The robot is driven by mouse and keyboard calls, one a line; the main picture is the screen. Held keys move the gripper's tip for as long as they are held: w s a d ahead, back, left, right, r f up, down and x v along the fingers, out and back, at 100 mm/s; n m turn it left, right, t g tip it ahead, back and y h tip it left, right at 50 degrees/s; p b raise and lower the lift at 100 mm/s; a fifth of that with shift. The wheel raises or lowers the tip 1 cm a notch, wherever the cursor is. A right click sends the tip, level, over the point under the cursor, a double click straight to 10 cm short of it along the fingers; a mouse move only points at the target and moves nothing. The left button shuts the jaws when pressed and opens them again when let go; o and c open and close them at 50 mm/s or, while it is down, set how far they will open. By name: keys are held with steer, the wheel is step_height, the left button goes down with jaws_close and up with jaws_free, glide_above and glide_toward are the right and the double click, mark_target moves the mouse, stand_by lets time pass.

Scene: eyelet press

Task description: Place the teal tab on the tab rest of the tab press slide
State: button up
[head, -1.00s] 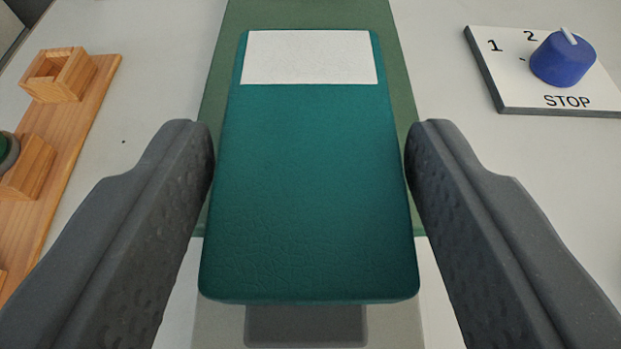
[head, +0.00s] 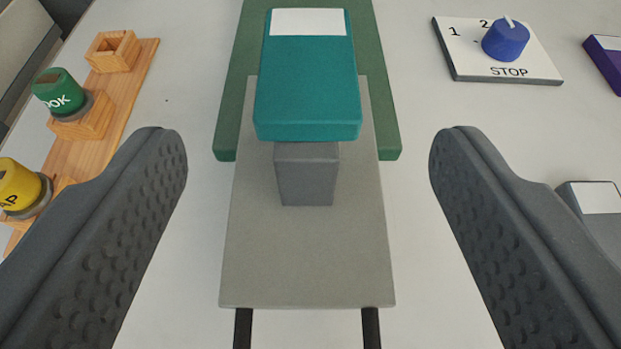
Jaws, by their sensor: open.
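The teal tab (head: 306,85), with a white patch (head: 308,22) at its far end, lies flat on a small grey block. This block, the tab rest (head: 306,175), stands on the light grey slide plate (head: 306,255). The tab's near end reaches over the top of the rest, and its far part extends above a green piece (head: 235,100). My gripper (head: 308,148) is open, with one dark finger on each side and wide gaps to the tab. Nothing is between the fingertips that touches them. The underside of the tab is hidden.
At left, a wooden rack (head: 120,110) holds a green stamp (head: 60,92) and a yellow one (head: 22,188). A white panel with a blue knob (head: 506,40) is at upper right. A purple object (head: 605,62) and a grey-white object (head: 597,205) sit at the right edge.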

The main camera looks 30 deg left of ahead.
steer(key=shift+v, duration=1.8)
steer(key=w+d+r+m+t+h, duration=0.15)
steer(key=d+r+h, duration=0.35)
steer(key=r, duration=0.9)
steer(key=w+d+r+m+t+h, duration=0.1)
steer(key=d+r+m+t+h, duration=0.15)
steer(key=d+r, duration=0.8)
steer(key=s+r+m, duration=0.1)
steer(key=s+r, duration=0.6)
steer(key=r, duration=0.3)
steer(key=s+a+r+m, duration=0.1)
steer(key=s+r, duration=0.7)
steer(key=r, duration=0.3)
steer(key=shift+s+a+r+m, duration=0.2)
steer(key=shift+a+r+m, duration=0.1)
steer(key=shift+m, duration=0.1)
